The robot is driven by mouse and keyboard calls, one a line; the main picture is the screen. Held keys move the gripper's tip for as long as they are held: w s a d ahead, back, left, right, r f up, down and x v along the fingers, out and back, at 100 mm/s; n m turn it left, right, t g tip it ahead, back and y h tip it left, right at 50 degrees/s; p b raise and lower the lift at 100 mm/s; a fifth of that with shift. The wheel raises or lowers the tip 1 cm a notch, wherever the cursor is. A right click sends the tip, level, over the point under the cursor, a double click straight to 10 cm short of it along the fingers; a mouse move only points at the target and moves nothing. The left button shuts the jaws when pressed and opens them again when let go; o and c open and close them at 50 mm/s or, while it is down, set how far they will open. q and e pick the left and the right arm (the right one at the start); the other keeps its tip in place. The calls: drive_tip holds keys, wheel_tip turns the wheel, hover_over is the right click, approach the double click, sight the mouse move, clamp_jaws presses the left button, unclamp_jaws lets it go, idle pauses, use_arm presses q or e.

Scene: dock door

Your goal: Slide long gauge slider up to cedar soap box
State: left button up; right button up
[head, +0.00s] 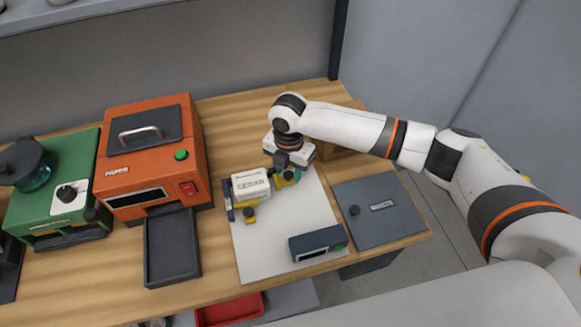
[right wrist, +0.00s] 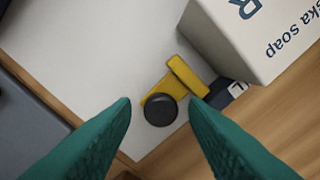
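The cedar soap box (head: 250,184), white with dark lettering, lies on the pale mat (head: 285,232). Its lettered corner fills the upper right of the right wrist view (right wrist: 245,35). A yellow slider (right wrist: 164,92) with a round black knob (right wrist: 160,110) sits by the box's right end, on a dark gauge bar (right wrist: 232,95) partly hidden by the box. A narrow gap shows between slider and box. My right gripper (head: 287,177) is open; its teal fingertips (right wrist: 160,104) stand either side of the knob, without clear contact. A second yellow slider (head: 250,206) lies in front of the box. My left gripper is out of view.
A dark instrument (head: 317,244) lies at the mat's front right. A grey panel (head: 380,208) is to the right. The orange machine (head: 150,155) with its dark tray (head: 171,248) and a green machine (head: 52,190) stand left. The mat's middle is clear.

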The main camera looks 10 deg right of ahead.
sight(289, 173)
drive_tip(key=shift+o, duration=0.2)
drive_tip(key=shift+r, duration=0.1)
wheel_tip(289, 173, up, 12)
drive_tip(key=b, duration=0.2)
idle(0.4)
drive_tip(key=w+d+f+m+g+y+b, duration=0.2)
drive_tip(key=d+m+y+b, duration=0.2)
drive_tip(key=d+m+b, duration=0.1)
drive_tip(key=p+x, duration=0.2)
drive_tip(key=x, duration=0.9)
drive_tip(key=shift+w+a+p, duration=0.15)
drive_tip(key=shift+a+p, duration=0.1)
drive_tip(key=shift+p, duration=0.05)
clamp_jaws()
drive_tip(key=shift+a+n, duration=0.1)
drive_tip(key=shift+n, duration=0.2)
